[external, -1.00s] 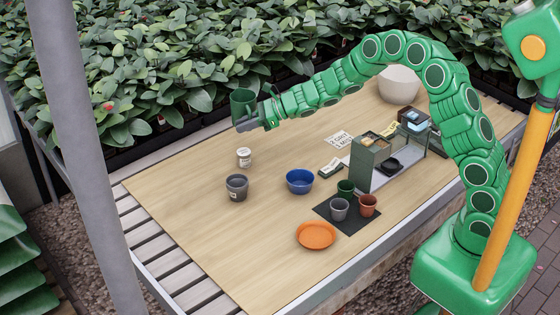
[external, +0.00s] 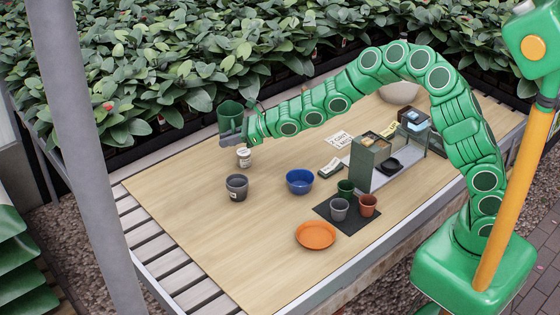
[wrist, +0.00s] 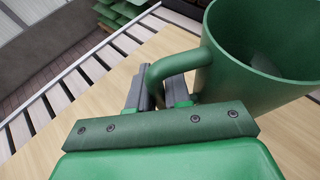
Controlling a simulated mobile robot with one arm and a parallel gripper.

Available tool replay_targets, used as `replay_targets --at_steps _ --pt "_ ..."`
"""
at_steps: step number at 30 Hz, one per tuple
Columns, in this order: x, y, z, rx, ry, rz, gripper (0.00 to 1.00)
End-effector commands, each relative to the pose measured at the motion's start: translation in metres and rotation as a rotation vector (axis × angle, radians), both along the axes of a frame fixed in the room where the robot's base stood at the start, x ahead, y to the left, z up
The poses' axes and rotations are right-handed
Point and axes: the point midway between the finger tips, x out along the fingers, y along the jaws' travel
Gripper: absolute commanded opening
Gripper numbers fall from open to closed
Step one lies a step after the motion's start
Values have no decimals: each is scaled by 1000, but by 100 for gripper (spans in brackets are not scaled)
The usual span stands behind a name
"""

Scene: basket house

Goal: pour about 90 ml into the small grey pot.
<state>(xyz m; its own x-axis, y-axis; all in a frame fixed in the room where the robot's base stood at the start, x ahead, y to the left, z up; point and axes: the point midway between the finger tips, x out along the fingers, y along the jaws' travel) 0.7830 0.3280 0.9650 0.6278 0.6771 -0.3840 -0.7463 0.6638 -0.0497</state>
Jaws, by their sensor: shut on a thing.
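My gripper (external: 237,138) is shut on the handle of a green mug (external: 231,115) and holds it in the air above the far left part of the table. In the wrist view my gripper's fingers (wrist: 163,92) close around the handle of the mug (wrist: 265,75). The mug is about upright or slightly tilted; I cannot tell how much it holds. A small grey pot (external: 339,211) stands on a dark mat (external: 350,227). A larger grey pot with a pale label (external: 237,190) stands alone at the left, nearer to the mug.
A white labelled jar (external: 244,160) stands just below the gripper in the picture. A blue bowl (external: 299,182), an orange dish (external: 316,236), a green pot (external: 346,188), a terracotta pot (external: 368,207) and a dark green machine (external: 368,165) stand further right. The left front of the table is clear.

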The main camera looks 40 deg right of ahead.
Motion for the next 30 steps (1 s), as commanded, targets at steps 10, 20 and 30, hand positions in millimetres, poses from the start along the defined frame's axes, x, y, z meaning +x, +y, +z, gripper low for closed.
replay_targets --at_steps 10,20,30 --pt "-11 24 -8 2 1 -35 0" --pt "-24 48 -20 2 -2 -71 0" --pt "-58 90 -49 1 0 -122 0"
